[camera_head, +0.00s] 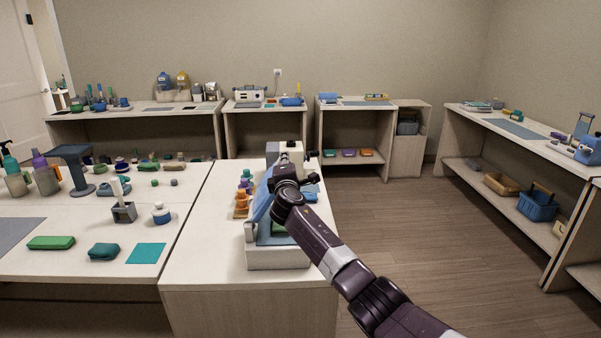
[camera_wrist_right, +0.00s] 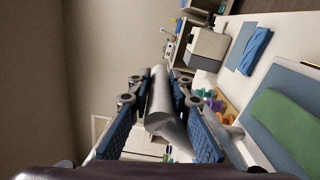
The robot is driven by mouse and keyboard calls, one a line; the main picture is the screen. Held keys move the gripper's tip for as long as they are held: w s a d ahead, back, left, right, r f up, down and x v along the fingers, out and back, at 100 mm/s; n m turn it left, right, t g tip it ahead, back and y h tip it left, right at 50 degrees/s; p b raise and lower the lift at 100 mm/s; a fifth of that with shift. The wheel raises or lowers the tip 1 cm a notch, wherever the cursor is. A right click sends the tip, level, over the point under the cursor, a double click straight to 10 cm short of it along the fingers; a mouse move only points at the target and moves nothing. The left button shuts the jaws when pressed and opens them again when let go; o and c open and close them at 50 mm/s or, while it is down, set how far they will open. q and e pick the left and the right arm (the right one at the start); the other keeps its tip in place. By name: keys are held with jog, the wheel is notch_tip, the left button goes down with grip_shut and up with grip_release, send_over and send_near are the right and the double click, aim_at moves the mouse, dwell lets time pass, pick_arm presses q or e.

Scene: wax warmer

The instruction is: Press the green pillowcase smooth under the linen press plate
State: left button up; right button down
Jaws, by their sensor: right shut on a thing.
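The linen press (camera_head: 278,256) stands on the near end of the middle counter, with a pale base. Its blue plate (camera_head: 261,200) looks raised and tilted, partly hidden by my right arm. The green pillowcase (camera_wrist_right: 285,120) lies on the blue-grey press bed (camera_wrist_right: 252,123) in the right wrist view; only a sliver shows in the head view (camera_head: 278,228). My right gripper (camera_wrist_right: 162,105) is shut around a grey bar handle (camera_wrist_right: 160,98), with blue finger pads on both sides. In the head view my right gripper is above the press. My left gripper is not in view.
Orange and purple items (camera_head: 242,203) stand just left of the press. A folded blue cloth (camera_wrist_right: 255,49) and a pale machine (camera_wrist_right: 207,45) are farther along the counter. The left table (camera_head: 110,220) holds green bundles, bottles and a teal cloth (camera_head: 147,253). The floor to the right is clear.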

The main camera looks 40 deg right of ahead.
jog(key=shift+w+a+r, duration=0.35)
jog(key=shift+a+r, duration=0.1)
jog(key=shift+a, duration=0.1)
jog(key=shift+w+a+r, duration=0.35)
jog(key=shift+a+r, duration=0.05)
jog(key=shift+a, duration=0.15)
jog(key=shift+w+a+r, duration=0.15)
jog(key=shift+w+a, duration=0.05)
jog(key=shift+a, duration=0.15)
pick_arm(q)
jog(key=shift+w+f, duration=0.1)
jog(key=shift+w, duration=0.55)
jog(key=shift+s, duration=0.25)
pick_arm(e)
jog(key=c, duration=1.8)
grip_release()
jog(key=shift+w+a, duration=0.1)
jog(key=shift+o, duration=0.2)
jog(key=v, duration=1.2)
jog(key=shift+f, duration=0.2)
